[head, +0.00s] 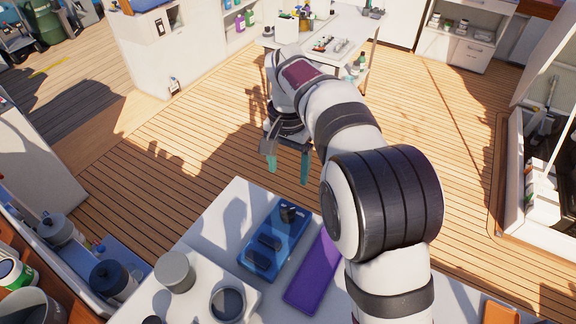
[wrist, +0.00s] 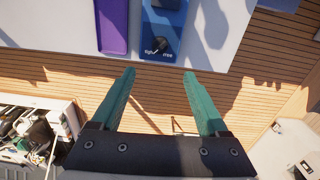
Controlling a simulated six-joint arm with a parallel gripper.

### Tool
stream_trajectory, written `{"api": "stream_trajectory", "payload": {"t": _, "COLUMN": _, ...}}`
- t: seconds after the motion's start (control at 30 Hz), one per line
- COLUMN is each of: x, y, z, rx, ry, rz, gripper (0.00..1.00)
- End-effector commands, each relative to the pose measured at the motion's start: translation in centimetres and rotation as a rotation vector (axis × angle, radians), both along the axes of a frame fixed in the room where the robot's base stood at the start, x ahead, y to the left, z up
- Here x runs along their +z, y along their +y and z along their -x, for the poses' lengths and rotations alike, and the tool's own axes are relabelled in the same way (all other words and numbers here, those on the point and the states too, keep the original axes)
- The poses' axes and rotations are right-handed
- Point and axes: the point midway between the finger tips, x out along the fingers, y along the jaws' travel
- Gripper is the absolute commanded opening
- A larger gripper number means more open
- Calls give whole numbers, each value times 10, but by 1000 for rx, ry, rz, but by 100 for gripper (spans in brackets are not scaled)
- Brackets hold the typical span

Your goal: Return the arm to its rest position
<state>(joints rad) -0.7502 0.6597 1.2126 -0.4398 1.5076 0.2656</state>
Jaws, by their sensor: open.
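My gripper (head: 288,170) hangs from my arm above the deck, just beyond the far edge of the white table. Its two green fingers are apart with nothing between them. In the wrist view my gripper (wrist: 160,88) also shows open and empty, with the table edge past its fingertips. My arm reaches from the lower right of the head view up toward the middle and bends down at the wrist.
On the white table (head: 232,200) lie a blue tray (head: 290,240) with dark items and a purple tray (head: 315,275). A grey cylinder (head: 175,270) and a round container (head: 228,303) stand at left. An open hatch (head: 535,150) is at right. The wooden deck (head: 215,140) around my gripper is clear.

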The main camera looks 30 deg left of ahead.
Motion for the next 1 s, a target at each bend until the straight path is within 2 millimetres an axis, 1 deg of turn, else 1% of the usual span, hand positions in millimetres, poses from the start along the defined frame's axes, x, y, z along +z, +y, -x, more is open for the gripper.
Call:
{"api": "stream_trajectory", "payload": {"t": 0.37, "x": 1, "y": 0, "z": 0, "rx": 0, "ry": 0, "rz": 0, "gripper": 77}}
{"api": "stream_trajectory", "payload": {"t": 0.43, "x": 3, "y": -4, "z": 0, "rx": -6, "ry": 1, "rz": -2, "gripper": 77}}
{"api": "stream_trajectory", "payload": {"t": 0.47, "x": 8, "y": -11, "z": -1, "rx": -15, "ry": 1, "rz": -5, "gripper": 77}}
{"api": "stream_trajectory", "payload": {"t": 0.53, "x": 24, "y": -47, "z": 0, "rx": -58, "ry": 10, "rz": -14, "gripper": 77}}
{"api": "stream_trajectory", "payload": {"t": 0.57, "x": 34, "y": -70, "z": 4, "rx": -88, "ry": 14, "rz": -20, "gripper": 77}}
{"api": "stream_trajectory", "payload": {"t": 0.6, "x": 46, "y": -105, "z": 13, "rx": -133, "ry": 22, "rz": -31, "gripper": 77}}
{"api": "stream_trajectory", "payload": {"t": 0.63, "x": 55, "y": -134, "z": 24, "rx": -170, "ry": 28, "rz": -40, "gripper": 77}}
{"api": "stream_trajectory", "payload": {"t": 0.67, "x": 61, "y": -162, "z": 39, "rx": -208, "ry": 34, "rz": -51, "gripper": 77}}
{"api": "stream_trajectory", "payload": {"t": 0.7, "x": 65, "y": -196, "z": 62, "rx": -259, "ry": 42, "rz": -64, "gripper": 77}}
{"api": "stream_trajectory", "payload": {"t": 0.77, "x": 65, "y": -237, "z": 102, "rx": -333, "ry": 49, "rz": -87, "gripper": 77}}
{"api": "stream_trajectory", "payload": {"t": 0.8, "x": 60, "y": -257, "z": 129, "rx": -380, "ry": 54, "rz": -102, "gripper": 77}}
{"api": "stream_trajectory", "payload": {"t": 0.83, "x": 55, "y": -268, "z": 148, "rx": -409, "ry": 55, "rz": -111, "gripper": 77}}
{"api": "stream_trajectory", "payload": {"t": 0.9, "x": 41, "y": -285, "z": 185, "rx": -466, "ry": 59, "rz": -130, "gripper": 77}}
{"api": "stream_trajectory", "payload": {"t": 1.0, "x": 25, "y": -294, "z": 216, "rx": -515, "ry": 61, "rz": -146, "gripper": 77}}
